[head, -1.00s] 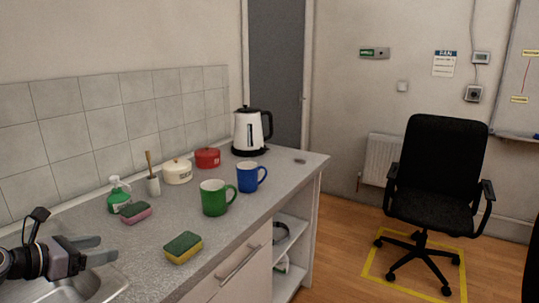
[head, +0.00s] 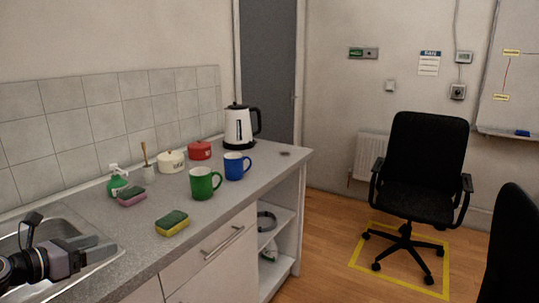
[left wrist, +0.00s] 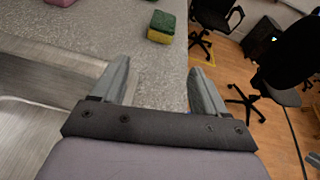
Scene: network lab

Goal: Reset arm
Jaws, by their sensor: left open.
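My left gripper (head: 100,249) is at the lower left of the head view, above the sink edge and the near end of the counter. In the left wrist view its two fingers (left wrist: 160,85) stand apart with nothing between them, over the grey countertop. A yellow and green sponge (head: 172,223) lies on the counter, to the right of and beyond the gripper; it also shows in the left wrist view (left wrist: 161,27), beyond the fingertips.
The counter (head: 160,260) holds a green mug (head: 203,184), a blue mug (head: 235,166), a pink sponge (head: 131,197), a soap bottle (head: 117,184), two pots and a kettle (head: 239,127). The sink (head: 60,232) is at left. An office chair (head: 420,180) stands on open floor at right.

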